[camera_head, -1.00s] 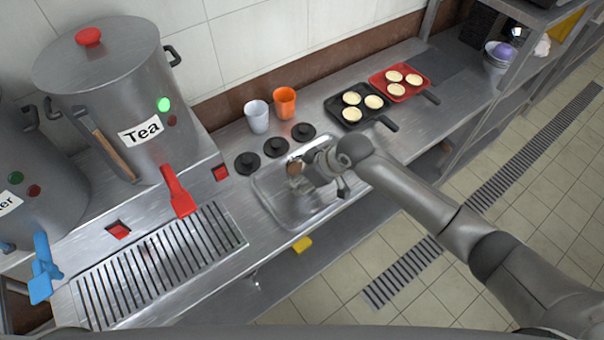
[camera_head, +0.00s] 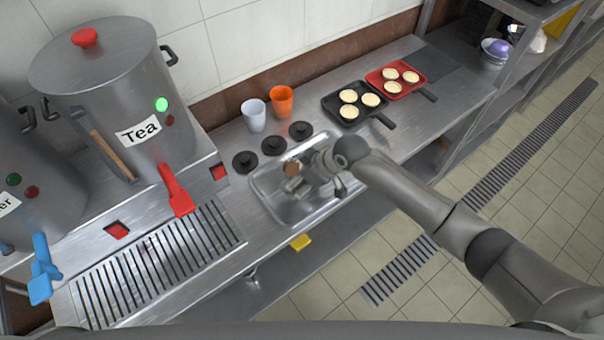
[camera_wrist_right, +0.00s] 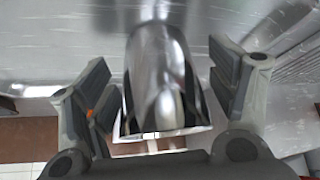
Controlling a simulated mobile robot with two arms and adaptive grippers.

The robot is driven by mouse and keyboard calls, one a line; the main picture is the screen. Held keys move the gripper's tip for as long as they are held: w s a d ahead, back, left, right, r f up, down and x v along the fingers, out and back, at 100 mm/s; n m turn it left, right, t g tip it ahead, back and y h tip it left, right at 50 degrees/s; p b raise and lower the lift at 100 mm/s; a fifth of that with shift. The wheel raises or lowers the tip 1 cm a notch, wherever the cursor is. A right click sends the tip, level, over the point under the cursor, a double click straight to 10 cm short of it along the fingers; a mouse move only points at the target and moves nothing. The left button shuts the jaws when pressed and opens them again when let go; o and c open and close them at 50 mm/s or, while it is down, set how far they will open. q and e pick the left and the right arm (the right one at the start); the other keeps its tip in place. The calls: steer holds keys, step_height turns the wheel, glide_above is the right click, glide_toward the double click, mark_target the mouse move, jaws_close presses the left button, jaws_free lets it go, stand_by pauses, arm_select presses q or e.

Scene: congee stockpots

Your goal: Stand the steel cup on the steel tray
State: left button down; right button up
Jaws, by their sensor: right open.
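The steel tray (camera_head: 268,200) is a shallow shiny pan on the counter. My right gripper (camera_head: 298,176) is over the tray, its arm coming in from the right. In the right wrist view the steel cup (camera_wrist_right: 160,80) stands out as a shiny rounded body between the two open fingers of the gripper (camera_wrist_right: 160,95). Gaps show between the cup's sides and both fingers. In the head view the gripper largely covers the cup, and its contact with the tray is hard to make out. My left gripper is out of view.
A white cup (camera_head: 254,115) and an orange cup (camera_head: 281,102) stand behind the tray near several black lids (camera_head: 273,144). Black (camera_head: 336,102) and red (camera_head: 378,76) pans lie to the right. The tea stockpot (camera_head: 120,105) and a drain grate (camera_head: 165,262) are to the left.

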steer(key=b+v, duration=0.1)
steer(key=v, duration=1.1)
steer(key=shift+r+b, duration=0.15)
steer(key=shift+b, duration=0.15)
